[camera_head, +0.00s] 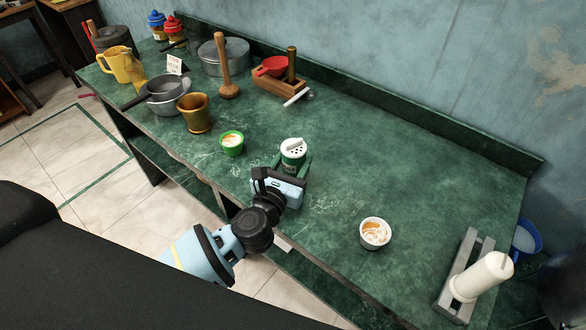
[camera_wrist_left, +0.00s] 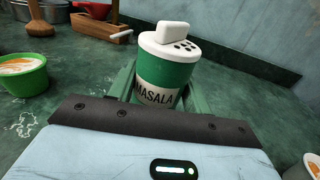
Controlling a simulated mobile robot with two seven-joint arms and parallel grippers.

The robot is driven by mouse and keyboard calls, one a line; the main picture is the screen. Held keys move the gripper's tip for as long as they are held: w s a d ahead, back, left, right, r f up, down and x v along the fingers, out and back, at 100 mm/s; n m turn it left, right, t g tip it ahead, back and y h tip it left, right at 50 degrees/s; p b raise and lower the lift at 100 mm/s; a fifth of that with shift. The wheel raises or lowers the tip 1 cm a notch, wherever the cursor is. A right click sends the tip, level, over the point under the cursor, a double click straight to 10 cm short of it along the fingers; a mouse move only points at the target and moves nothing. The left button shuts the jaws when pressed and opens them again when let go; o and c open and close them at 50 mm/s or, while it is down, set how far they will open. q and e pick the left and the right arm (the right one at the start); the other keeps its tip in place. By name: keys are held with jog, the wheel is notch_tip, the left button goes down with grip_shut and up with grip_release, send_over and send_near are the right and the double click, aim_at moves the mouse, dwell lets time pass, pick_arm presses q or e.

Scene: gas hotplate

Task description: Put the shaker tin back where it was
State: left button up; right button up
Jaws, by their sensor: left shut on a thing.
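The shaker tin (camera_head: 293,147) is green with a white top and stands upright near the middle of the green counter. In the left wrist view the tin (camera_wrist_left: 166,72) shows a MASALA label and a white lid with dark holes and a raised flap. My left gripper (camera_head: 291,163) is shut on the tin, with one green finger on each side of its body. The gripper's housing hides the tin's base in both views, so I cannot tell whether it touches the counter. My right gripper is not in view.
A green bowl (camera_head: 232,144) stands left of the tin and a white bowl (camera_head: 375,233) to its right. A grey holder (camera_head: 459,283) with a white cylinder is at far right. Pots, a brass mortar (camera_head: 195,113) and a wooden box (camera_head: 279,85) crowd the left. Counter behind the white bowl is clear.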

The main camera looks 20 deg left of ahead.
aim_at(293, 171)
pick_arm(q)
notch_tip(293, 171, down, 3)
jog(key=shift+r+b, duration=0.1)
jog(key=shift+b, duration=0.25)
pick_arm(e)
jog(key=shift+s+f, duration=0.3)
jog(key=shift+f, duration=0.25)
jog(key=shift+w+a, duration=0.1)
pick_arm(q)
jog(key=shift+f, duration=0.2)
jog(key=o, duration=0.6)
jog(key=shift+f, duration=0.1)
jog(key=o, duration=0.5)
jog(key=shift+c, duration=0.2)
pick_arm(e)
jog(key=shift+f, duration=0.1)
